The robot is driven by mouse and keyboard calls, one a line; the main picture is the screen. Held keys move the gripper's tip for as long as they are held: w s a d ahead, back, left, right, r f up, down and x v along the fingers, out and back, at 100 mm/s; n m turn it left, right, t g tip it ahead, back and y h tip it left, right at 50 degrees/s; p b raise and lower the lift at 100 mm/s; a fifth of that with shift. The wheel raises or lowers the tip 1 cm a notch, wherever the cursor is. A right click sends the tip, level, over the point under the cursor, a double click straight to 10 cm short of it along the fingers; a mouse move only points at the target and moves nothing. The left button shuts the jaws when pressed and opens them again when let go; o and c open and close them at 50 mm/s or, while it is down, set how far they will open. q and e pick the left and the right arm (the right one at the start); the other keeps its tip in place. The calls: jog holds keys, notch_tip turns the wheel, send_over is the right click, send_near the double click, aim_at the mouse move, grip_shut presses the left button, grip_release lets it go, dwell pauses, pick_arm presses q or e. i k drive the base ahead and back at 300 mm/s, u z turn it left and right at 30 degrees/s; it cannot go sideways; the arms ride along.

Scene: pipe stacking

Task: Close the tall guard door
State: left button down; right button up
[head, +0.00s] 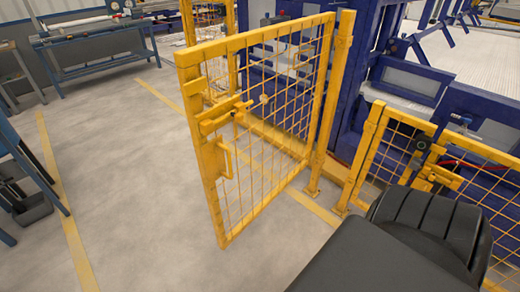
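The tall guard door (284,128) is a yellow frame with wire mesh, standing open and swung out over the floor in the head view. Its right side meets a yellow post (331,100). A yellow handle (225,158) and a latch bar (222,116) are on its free left side. Behind it stands another yellow mesh panel and post (188,22). A large black arm link of mine fills the lower right, apart from the door in the picture. Neither of my grippers shows.
A lower yellow mesh fence (400,140) stands right of the post, partly behind my arm. Blue machine frames (405,80) stand behind. Grey floor (130,190) left of the door is clear. A blue workbench (95,45) stands at the back left.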

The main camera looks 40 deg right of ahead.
aim_at(210, 155)
jog(key=k, duration=0.75)
jog(key=z, duration=1.85)
jog(key=i, duration=0.5)
